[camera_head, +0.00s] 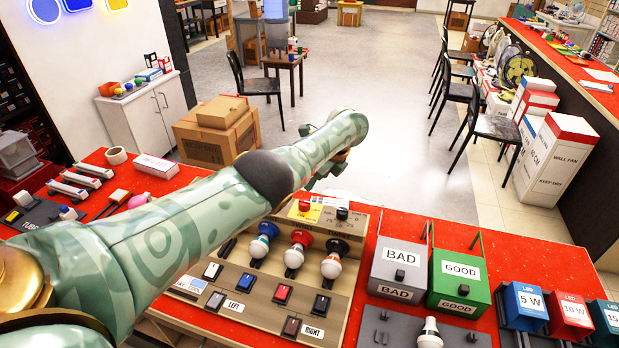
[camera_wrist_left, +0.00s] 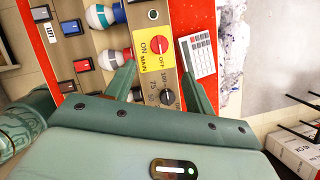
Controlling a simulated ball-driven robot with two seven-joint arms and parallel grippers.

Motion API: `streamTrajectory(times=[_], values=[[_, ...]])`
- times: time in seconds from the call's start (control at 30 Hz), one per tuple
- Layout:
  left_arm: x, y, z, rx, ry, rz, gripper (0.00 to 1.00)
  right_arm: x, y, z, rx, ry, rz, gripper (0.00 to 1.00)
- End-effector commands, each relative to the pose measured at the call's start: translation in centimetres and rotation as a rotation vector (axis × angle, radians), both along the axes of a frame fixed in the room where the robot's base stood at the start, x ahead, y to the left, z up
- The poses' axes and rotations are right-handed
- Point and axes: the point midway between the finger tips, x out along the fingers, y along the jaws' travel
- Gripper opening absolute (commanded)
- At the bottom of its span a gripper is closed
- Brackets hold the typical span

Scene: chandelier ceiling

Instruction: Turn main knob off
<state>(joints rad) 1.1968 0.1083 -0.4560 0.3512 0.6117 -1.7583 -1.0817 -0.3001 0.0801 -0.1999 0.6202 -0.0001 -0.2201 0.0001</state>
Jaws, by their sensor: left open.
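The main knob (camera_wrist_left: 158,47) is a small red knob on a yellow label marked ON, MAIN and OFF. It also shows in the head view (camera_head: 304,205) at the back of the wooden test panel (camera_head: 250,309). Its pointing direction is too small to tell. My left gripper (camera_wrist_left: 157,54) is open, its two green fingers on either side of the knob's label in the wrist view, with nothing between them in grip. Contact with the panel cannot be told. In the head view this gripper (camera_head: 333,168) is partly hidden behind my arm. My right gripper is not in view.
A black knob (camera_wrist_left: 167,97) sits beside the main knob. Several bulbs (camera_head: 331,262) stand in sockets in front, with rocker switches (camera_head: 282,293) nearer. A calculator (camera_wrist_left: 198,55) lies beside the panel. BAD (camera_head: 398,268) and GOOD (camera_head: 458,283) bins stand to the right.

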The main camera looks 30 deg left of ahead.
Motion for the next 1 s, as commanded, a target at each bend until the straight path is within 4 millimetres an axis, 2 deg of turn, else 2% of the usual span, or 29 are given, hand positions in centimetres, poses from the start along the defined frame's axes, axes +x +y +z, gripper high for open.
streamTrajectory(times=[0.03,0.23,1.0], values=[[-0.1,-0.4,1.7,-0.001,0.000,-0.001,0.54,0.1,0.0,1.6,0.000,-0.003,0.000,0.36],[-0.2,-1.5,3.9,0.000,0.000,-0.001,0.54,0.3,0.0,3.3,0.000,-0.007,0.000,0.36],[-0.3,-1.7,4.2,0.000,0.002,0.001,0.54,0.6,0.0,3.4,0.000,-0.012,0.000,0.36]])
